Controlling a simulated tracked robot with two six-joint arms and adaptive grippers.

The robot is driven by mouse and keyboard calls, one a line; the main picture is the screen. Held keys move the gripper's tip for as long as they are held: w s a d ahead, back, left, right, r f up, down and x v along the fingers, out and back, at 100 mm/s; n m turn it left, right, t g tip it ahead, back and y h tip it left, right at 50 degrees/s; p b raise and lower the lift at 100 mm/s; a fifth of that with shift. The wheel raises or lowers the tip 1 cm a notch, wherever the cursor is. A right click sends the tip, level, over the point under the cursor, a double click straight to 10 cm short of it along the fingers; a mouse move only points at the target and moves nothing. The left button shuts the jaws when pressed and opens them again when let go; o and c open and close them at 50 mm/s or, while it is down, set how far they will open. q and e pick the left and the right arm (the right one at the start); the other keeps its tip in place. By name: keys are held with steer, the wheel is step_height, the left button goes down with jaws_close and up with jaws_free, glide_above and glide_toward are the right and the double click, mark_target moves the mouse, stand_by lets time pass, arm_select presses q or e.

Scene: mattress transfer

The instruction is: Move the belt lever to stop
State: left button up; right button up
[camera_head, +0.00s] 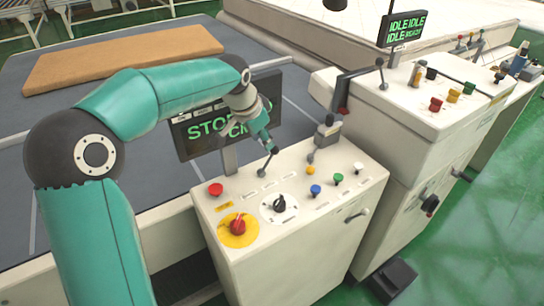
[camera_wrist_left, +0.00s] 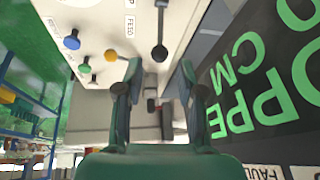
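The belt lever (camera_head: 266,164), a thin metal stem with a black ball, stands on the cream control console (camera_head: 310,258) in front of the screen. In the left wrist view its ball (camera_wrist_left: 159,53) appears between the two fingertips, with a gap on each side; I cannot tell the depth. A "FEED" label (camera_wrist_left: 130,22) is beside its base. My left gripper (camera_head: 267,140) reaches over the console close to the ball. In the wrist view the gripper (camera_wrist_left: 158,75) is open and empty. My right gripper is not in view.
The dark screen (camera_head: 205,128) with green text, partly hidden by my arm, stands close behind the gripper. A second lever (camera_head: 318,143) and blue (camera_head: 315,190), yellow (camera_head: 311,170) and red (camera_head: 215,189) buttons are nearby. A tan mattress (camera_head: 120,58) lies on the grey belt.

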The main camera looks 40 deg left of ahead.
mark_target(270, 157)
arm_select(q)
steer(key=p+x, duration=0.1)
steer(key=x, duration=0.9)
steer(key=shift+w+f, duration=0.1)
steer(key=shift+f, duration=0.25)
jaws_close()
steer(key=shift+r, duration=0.1)
